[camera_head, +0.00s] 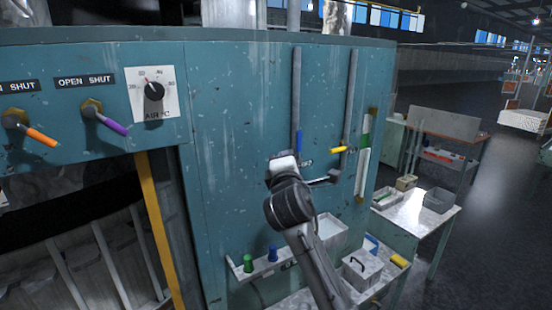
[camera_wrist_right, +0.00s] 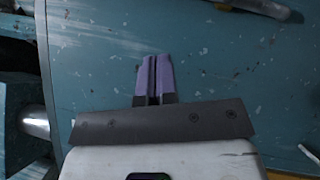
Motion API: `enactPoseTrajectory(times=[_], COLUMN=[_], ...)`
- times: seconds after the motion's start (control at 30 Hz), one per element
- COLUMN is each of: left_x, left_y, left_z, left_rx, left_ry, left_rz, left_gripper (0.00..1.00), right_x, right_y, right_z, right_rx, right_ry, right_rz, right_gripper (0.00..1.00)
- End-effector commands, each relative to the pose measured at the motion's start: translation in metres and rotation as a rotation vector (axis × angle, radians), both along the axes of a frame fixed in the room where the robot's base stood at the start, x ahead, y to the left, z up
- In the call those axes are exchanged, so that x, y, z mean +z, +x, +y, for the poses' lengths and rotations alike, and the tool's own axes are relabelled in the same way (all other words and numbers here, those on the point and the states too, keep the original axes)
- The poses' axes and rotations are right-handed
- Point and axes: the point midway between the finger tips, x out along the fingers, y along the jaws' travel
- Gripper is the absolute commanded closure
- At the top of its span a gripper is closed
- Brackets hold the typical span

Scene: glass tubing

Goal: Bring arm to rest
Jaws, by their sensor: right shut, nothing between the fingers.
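My right arm (camera_head: 300,235) reaches up from the bottom in the head view, in front of the teal panel (camera_head: 235,130). Its wrist end (camera_head: 283,165) is near the panel's lower middle; I cannot make out the fingers there. In the right wrist view my right gripper (camera_wrist_right: 154,60) has its two purple fingers together with nothing held. The teal surface (camera_wrist_right: 220,75) lies behind them; I cannot tell the gap. My left gripper is in neither view.
Levers with orange (camera_head: 42,137) and purple (camera_head: 113,127) handles and a dial (camera_head: 153,92) are at left. Two vertical grey bars (camera_head: 297,95) (camera_head: 350,95) run down the panel. A small shelf holds green (camera_head: 248,263) and blue (camera_head: 272,254) pieces. A side table (camera_head: 410,215) stands right.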

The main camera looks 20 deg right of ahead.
Motion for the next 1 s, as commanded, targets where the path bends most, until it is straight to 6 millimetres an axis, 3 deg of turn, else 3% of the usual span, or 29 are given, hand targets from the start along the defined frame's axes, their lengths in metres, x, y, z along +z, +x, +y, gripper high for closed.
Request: enactPoseTrajectory(times=[0.27, 0.37, 0.5, 0.67, 0.87, 1.0], left_x=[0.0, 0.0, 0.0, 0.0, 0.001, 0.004], left_y=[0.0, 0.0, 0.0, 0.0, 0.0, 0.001], left_z=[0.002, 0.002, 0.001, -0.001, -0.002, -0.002], left_rx=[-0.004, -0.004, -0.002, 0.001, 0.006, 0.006], left_ry=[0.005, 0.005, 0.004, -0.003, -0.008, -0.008], left_rz=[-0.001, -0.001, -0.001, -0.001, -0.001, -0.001], left_gripper=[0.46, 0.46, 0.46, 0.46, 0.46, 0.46], right_x=[0.0, -0.006, -0.018, -0.005, 0.023, 0.006], right_y=[0.0, 0.0, -0.004, -0.032, -0.084, -0.114], right_z=[0.0, -0.004, -0.006, 0.003, 0.016, 0.023], right_rx=[0.015, 0.019, 0.03, 0.089, 0.198, 0.233], right_ry=[0.078, 0.229, 0.557, 0.934, 1.317, 1.5], right_rz=[-0.027, -0.05, -0.073, -0.144, -0.218, -0.191], right_gripper=[1.0, 1.0, 1.0, 1.0, 1.0, 1.0])
